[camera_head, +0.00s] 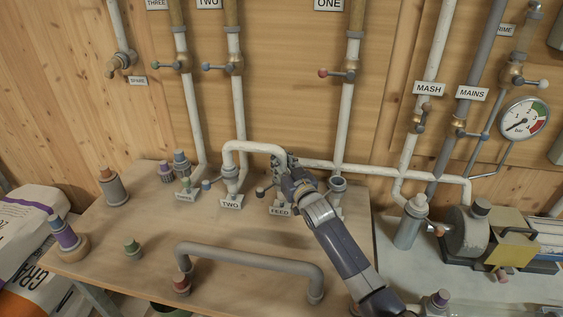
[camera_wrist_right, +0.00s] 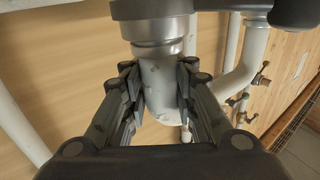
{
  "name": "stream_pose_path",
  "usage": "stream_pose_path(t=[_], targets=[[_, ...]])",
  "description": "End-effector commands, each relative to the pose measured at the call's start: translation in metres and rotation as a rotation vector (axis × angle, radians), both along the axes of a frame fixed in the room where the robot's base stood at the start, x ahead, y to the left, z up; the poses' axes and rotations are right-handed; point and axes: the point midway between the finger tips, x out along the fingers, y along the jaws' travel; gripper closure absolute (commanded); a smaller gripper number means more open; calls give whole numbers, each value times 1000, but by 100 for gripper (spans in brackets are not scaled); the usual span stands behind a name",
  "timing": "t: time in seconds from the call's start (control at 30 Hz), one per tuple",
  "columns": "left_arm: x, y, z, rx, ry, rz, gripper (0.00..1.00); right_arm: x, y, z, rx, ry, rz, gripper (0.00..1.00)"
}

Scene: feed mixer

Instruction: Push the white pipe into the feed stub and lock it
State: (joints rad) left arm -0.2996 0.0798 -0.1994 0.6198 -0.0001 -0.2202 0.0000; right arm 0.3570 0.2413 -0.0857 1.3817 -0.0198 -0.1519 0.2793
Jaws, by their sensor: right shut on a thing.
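The white pipe (camera_head: 252,147) is an upside-down U behind the table's middle. Its left leg stands at the grey stub labelled TWO (camera_head: 231,184). Its right end reaches my right gripper (camera_head: 290,172) above the FEED label (camera_head: 280,210). The right gripper is shut on the white pipe; in the right wrist view the fingers (camera_wrist_right: 160,92) press the white tube (camera_wrist_right: 160,75) from both sides, beside a grey collar (camera_wrist_right: 155,30). The gripper hides most of the feed stub and the joint, so I cannot tell how deep the pipe sits. My left gripper is not in view.
A grey bent pipe (camera_head: 250,258) lies across the table front. Another open stub (camera_head: 338,184) stands just right of my gripper. Capped fittings (camera_head: 113,186) stand at the left. A pump (camera_head: 468,232) is at the right; wall pipes with valves (camera_head: 350,75) rise behind.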

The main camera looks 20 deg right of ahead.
Motion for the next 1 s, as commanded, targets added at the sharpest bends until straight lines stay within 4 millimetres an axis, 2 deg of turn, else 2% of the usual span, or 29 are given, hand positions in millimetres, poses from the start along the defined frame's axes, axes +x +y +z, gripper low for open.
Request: stream_pose_path(t=[0.1,0.13,0.23,0.67,0.87,1.0], targets=[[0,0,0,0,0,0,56,0,0,-3,-1,6,0,100],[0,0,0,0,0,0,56,0,0,-3,-1,6,0,72],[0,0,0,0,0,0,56,0,0,-3,-1,6,0,51],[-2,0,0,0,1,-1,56,-5,0,-4,-2,9,-1,51],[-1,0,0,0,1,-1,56,-29,0,-4,-2,8,-1,51],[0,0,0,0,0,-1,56,-56,0,-4,-2,7,0,51]])
